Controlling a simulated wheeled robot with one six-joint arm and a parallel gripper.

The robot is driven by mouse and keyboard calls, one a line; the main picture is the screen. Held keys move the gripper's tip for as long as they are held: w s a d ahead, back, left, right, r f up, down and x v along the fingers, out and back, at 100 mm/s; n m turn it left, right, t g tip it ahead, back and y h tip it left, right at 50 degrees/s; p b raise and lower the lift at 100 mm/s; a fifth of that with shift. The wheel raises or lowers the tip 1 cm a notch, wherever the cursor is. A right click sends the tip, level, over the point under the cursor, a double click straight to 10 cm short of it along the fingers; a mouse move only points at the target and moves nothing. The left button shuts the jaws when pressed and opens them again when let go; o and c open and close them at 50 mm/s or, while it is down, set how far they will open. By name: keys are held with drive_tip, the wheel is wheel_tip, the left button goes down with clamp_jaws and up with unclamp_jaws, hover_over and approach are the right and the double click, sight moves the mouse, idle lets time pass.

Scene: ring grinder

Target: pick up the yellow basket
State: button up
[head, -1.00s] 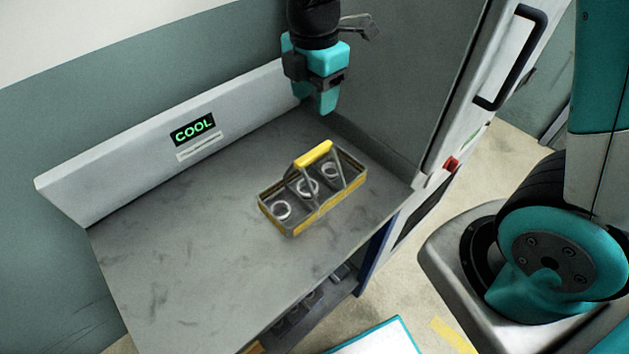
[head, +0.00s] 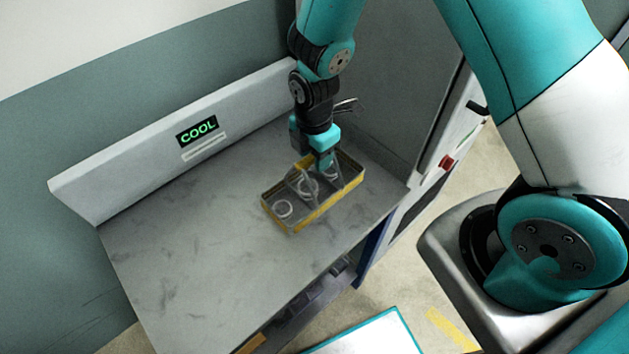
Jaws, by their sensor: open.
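The yellow basket (head: 284,224) stands upright on the grey worktop, a grey tray with yellow sides. It holds a few metal rings (head: 284,208) in its compartments. My gripper (head: 324,166) points down over the basket's right half, at the height of its handle. The fingers cover most of the yellow handle bar, so I cannot see whether they touch it. The gripper is open, and the basket rests on the worktop.
The worktop (head: 180,270) is clear to the left of the basket. A low back panel with a lit COOL display (head: 197,131) runs behind it. A grey machine wall (head: 390,95) stands close on the right, with a red button (head: 446,162) on its front.

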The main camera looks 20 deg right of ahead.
drive_tip(key=shift+f, duration=0.25)
clamp_jaws()
drive_tip(key=shift+r, duration=0.1)
